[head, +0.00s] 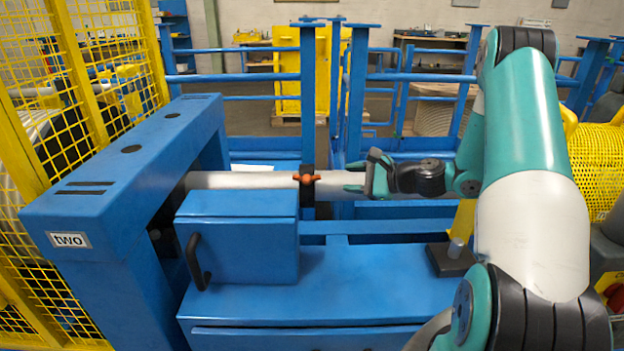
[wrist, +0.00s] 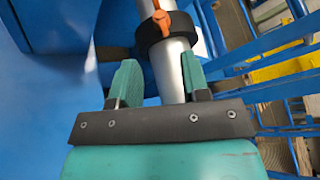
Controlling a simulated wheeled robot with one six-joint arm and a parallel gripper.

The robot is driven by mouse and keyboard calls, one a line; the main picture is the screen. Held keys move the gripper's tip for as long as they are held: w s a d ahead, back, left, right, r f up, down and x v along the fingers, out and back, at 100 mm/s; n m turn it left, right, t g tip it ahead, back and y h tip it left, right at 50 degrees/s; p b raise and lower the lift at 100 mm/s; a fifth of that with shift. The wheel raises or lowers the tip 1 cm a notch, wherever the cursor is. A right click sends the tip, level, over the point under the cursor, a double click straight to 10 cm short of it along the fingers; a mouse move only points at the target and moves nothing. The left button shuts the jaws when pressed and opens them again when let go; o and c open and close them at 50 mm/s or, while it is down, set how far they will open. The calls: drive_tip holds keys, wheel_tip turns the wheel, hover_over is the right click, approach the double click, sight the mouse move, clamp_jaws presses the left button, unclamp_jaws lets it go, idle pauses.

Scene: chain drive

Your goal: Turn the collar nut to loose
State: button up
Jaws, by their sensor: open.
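The collar nut shows in the head view as an orange winged piece (head: 306,178) on a black ring around a grey horizontal shaft (head: 240,180). In the wrist view the black collar (wrist: 168,38) with its orange wings (wrist: 162,20) sits on the shaft beyond my fingertips. My gripper (head: 354,181) is to the right of the collar nut in the head view, with a gap between them. Its two teal fingers, also seen in the wrist view (wrist: 160,78), are open, with the shaft visible between them. They do not touch the collar nut.
A blue box with a black handle (head: 242,240) stands in front of the shaft at left. A blue frame labelled "two" (head: 120,165) holds the shaft's left end. Blue rails (head: 420,77) stand behind. Yellow mesh guards (head: 110,60) rise at left.

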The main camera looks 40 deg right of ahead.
sight(319, 178)
drive_tip(key=x, duration=1.1)
drive_tip(key=shift+w+a+f+p, duration=0.1)
drive_tip(key=shift+w+a+p, duration=0.1)
drive_tip(key=shift+w+p, duration=0.15)
drive_tip(key=c, duration=0.7)
